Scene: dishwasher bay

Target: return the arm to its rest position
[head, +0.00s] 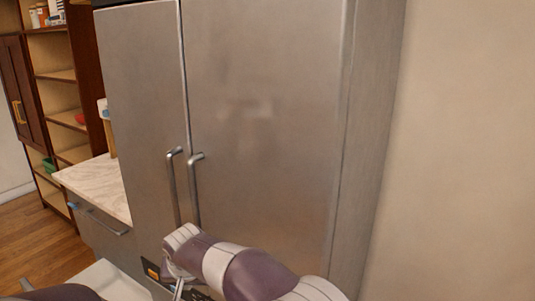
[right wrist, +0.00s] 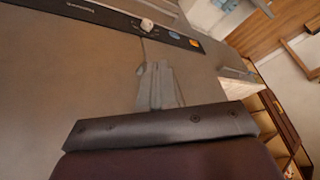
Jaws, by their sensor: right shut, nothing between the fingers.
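My right arm reaches in from the bottom right of the head view, in front of the tall steel fridge (head: 265,100). Its gripper (head: 178,288) points down at the bottom edge, partly cut off. In the right wrist view the right gripper (right wrist: 155,72) is shut with nothing between its fingers. It is close to a grey appliance front (right wrist: 60,70), but I cannot tell whether it touches. My left gripper is not in view.
Two upright fridge handles (head: 171,185) are just behind my right wrist. A dark control strip (right wrist: 110,16) with a pale knob (right wrist: 147,25) crosses the appliance. A marble counter (head: 98,183) and wooden shelves (head: 60,75) stand at left. Bare wall (head: 460,150) fills the right.

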